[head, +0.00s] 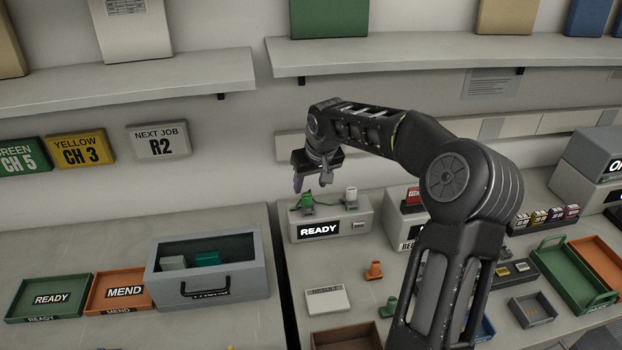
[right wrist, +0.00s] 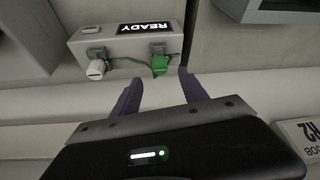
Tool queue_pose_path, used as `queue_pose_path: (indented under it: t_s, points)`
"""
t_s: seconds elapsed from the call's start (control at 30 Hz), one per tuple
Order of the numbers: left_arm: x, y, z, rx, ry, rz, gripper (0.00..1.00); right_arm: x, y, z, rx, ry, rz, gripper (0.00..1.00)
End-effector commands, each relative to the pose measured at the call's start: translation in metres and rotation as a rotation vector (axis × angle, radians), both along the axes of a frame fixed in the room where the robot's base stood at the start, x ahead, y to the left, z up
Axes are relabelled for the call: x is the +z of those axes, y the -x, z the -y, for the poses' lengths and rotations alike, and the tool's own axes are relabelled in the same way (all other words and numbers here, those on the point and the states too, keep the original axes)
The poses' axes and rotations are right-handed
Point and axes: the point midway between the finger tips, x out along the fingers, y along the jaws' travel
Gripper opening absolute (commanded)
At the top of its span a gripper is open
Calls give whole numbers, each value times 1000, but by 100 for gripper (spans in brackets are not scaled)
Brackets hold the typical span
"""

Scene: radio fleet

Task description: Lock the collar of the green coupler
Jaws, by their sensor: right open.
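The green coupler (head: 307,200) sits on top of a grey box with a READY display (head: 318,231), at its left end in the head view. In the right wrist view the green coupler (right wrist: 160,64) shows between and just beyond my fingertips, with a green cable. Whether its collar is turned is too small to tell. A white coupler (head: 351,194) stands beside it on the same box and also shows in the right wrist view (right wrist: 96,68). My right gripper (head: 311,184) is open and empty, just above the green coupler. My left gripper is not in view.
A grey drawer box (head: 262,264) with a handle stands at left, near the READY tray (head: 24,312) and MEND tray (head: 120,305). Orange (head: 374,271) and small green (head: 389,307) pieces lie in front. Wall shelves (head: 430,55) hang above my right arm.

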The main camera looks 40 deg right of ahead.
Motion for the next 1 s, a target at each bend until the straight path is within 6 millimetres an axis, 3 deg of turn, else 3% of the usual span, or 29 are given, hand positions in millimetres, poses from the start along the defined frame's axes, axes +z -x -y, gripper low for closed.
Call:
queue_pose_path:
  t_s: [0.43, 0.8, 1.0]
  points:
    - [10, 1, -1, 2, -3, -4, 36, -55, -21, 6, 0, -2, -3, 51]
    - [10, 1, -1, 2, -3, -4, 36, -61, -23, 7, 1, 1, 0, 51]
    - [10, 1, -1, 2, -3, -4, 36, -61, -23, 7, 1, 1, -1, 35]
